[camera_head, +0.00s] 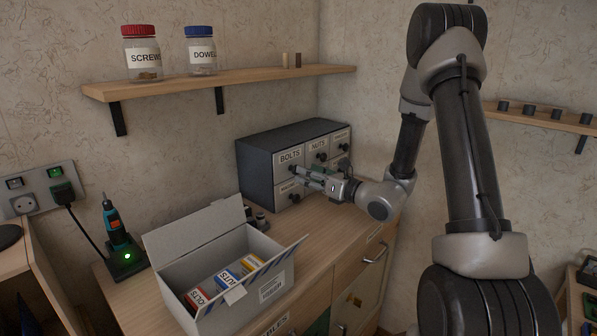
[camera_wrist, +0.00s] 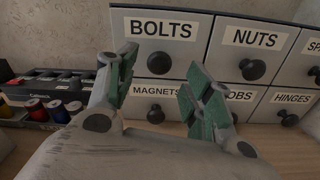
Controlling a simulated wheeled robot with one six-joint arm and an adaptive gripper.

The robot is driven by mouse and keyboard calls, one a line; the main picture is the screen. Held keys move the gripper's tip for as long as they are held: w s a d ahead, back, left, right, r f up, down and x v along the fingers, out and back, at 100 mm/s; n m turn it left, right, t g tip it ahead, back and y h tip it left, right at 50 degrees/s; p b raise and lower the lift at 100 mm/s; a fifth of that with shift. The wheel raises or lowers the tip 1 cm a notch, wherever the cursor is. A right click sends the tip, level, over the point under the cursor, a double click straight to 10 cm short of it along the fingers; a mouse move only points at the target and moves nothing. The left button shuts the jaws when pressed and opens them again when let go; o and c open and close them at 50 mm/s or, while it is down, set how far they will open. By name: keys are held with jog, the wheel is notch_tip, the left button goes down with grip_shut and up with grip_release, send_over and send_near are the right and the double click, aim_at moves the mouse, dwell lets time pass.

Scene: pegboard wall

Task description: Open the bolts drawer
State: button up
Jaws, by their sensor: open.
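The bolts drawer (camera_wrist: 162,40) is the upper left drawer of a small dark cabinet (camera_head: 250,170) on the wooden bench. It has a white front, a BOLTS label and a round black knob (camera_wrist: 159,63). It looks closed, flush with the nuts drawer (camera_wrist: 252,48) beside it. My gripper (camera_wrist: 160,75) is open and empty, its green-padded fingers pointing at the cabinet. In the wrist view the bolts knob appears between the fingertips; I cannot tell how far it is from them. In the head view my gripper (camera_head: 302,176) is in front of the cabinet's left drawers and partly hides them.
The magnets drawer (camera_wrist: 150,95) lies below the bolts drawer. An open white carton (camera_head: 262,283) with small boxes stands at the front of the bench. A screwdriver on a charger (camera_head: 124,258) stands left. A shelf (camera_head: 240,77) with jars hangs above.

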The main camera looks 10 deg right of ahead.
jog(key=shift+x, duration=2.2)
